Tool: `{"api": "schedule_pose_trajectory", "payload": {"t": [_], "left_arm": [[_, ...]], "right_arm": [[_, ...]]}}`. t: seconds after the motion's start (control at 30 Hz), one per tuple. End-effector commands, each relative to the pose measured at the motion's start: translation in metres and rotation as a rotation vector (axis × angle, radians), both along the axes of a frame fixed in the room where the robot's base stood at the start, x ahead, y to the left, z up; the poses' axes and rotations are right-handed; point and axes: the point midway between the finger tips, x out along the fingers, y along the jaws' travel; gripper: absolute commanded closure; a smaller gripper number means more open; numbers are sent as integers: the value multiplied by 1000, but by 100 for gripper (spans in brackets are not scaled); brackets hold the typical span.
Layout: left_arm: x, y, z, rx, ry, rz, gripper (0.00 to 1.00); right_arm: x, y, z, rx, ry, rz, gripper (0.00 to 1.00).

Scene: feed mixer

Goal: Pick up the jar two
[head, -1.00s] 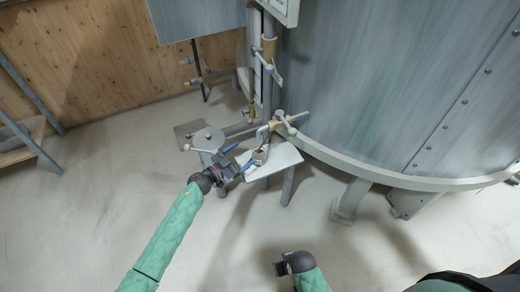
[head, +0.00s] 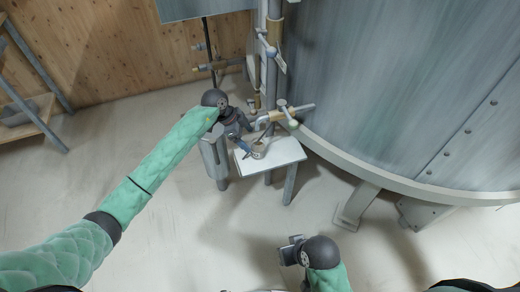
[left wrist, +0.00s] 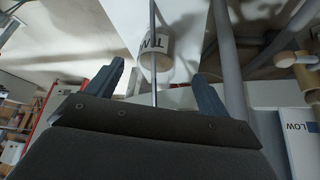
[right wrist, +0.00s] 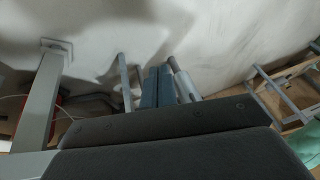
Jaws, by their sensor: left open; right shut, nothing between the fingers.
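The jar (head: 259,152) is a small pale cup with a thin rod standing out of it. It sits on a small white table (head: 285,153). In the left wrist view the jar (left wrist: 157,45) shows dark upside-down letters, partly hidden by the rod (left wrist: 153,20). My left gripper (head: 246,138) is open beside the jar, and its fingers (left wrist: 158,88) point toward it with the jar ahead between them. I cannot tell whether they touch it. My right gripper (head: 288,249) is shut and empty, low and away from the table; its closed fingers show in the right wrist view (right wrist: 157,88).
The large grey mixer tank (head: 400,90) stands right of the table. Pipes and a valve (head: 285,115) are close behind the jar. A grey cylindrical post (head: 213,157) stands left of the table.

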Motion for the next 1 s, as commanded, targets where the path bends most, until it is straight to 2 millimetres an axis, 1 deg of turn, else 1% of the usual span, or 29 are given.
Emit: {"api": "schedule_pose_trajectory", "payload": {"t": [0.1,0.37,0.5,0.6,0.7,0.87,0.9,0.97,1.0], "left_arm": [[-1,-7,-10,-3,2,-1,20],[-4,-17,-26,-4,2,-2,20],[-6,-27,-42,-6,2,-1,20],[-6,-33,-54,-4,2,-2,20],[-6,-36,-59,-5,-1,-2,20],[-6,-36,-60,-5,-1,-2,20],[-6,-36,-60,-5,-1,-2,22],[-6,-36,-60,-5,-1,-2,34],[-6,-36,-59,-5,-1,-2,42]], "right_arm": [[0,-2,3,-5,4,-1,100],[-2,-7,10,-17,17,-5,100],[-4,-14,17,-33,34,-9,100],[-5,-17,18,-39,39,-12,100],[-6,-19,18,-43,43,-13,100],[-6,-20,17,-45,47,-13,100],[-6,-19,17,-45,47,-13,100],[-7,-19,17,-45,47,-13,100],[-7,-19,17,-44,47,-12,100]]}}
